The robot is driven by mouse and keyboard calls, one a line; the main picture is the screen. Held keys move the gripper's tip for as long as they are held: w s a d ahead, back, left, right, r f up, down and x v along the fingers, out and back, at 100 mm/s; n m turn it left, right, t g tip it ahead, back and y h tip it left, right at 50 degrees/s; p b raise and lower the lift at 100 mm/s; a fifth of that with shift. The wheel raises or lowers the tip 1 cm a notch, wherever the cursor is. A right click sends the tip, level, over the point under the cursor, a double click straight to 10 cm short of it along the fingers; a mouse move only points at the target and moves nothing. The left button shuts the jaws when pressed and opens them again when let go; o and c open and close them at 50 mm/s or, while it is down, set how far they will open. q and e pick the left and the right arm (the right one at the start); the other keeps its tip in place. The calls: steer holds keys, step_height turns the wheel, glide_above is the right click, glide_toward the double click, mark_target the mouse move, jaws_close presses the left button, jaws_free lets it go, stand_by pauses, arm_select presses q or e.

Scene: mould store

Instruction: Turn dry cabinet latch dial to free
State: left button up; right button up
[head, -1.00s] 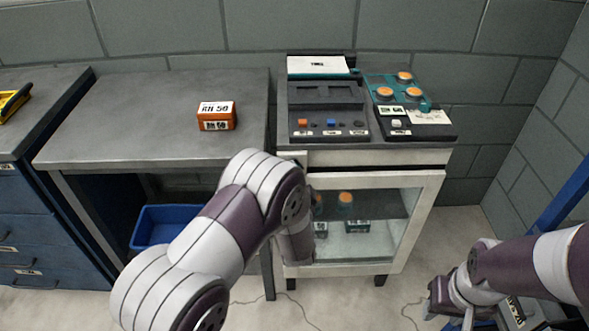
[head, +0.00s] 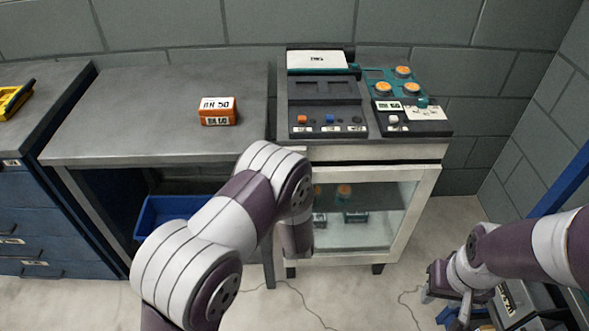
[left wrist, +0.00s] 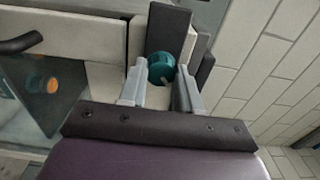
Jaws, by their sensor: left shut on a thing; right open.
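The dry cabinet (head: 428,185) stands right of centre in the head view, with a pale frame and a glass door. Its teal latch dial (left wrist: 161,66) shows in the left wrist view, on the pale front beside a dark strip. My left gripper (left wrist: 162,84) is shut on the dial, one finger on each side of it. In the head view my left arm hides the dial and the left gripper's fingers. My right gripper (head: 447,301) is open and low at the right, away from the cabinet, with nothing seen between its fingers.
A dark device (head: 326,107) and a teal unit with orange-topped jars (head: 384,89) stand on the cabinet top. An orange box (head: 218,118) sits on the grey bench (head: 150,110). A blue bin (head: 165,212) is under the bench. A dark handle (left wrist: 20,42) sticks out in the left wrist view.

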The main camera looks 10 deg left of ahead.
arm_select(q)
steer(key=shift+f, duration=0.1)
steer(key=o, duration=1.1)
steer(key=shift+c, duration=0.2)
steer(key=v, duration=1.2)
steer(key=shift+s, duration=0.4)
steer(key=shift+d, duration=0.1)
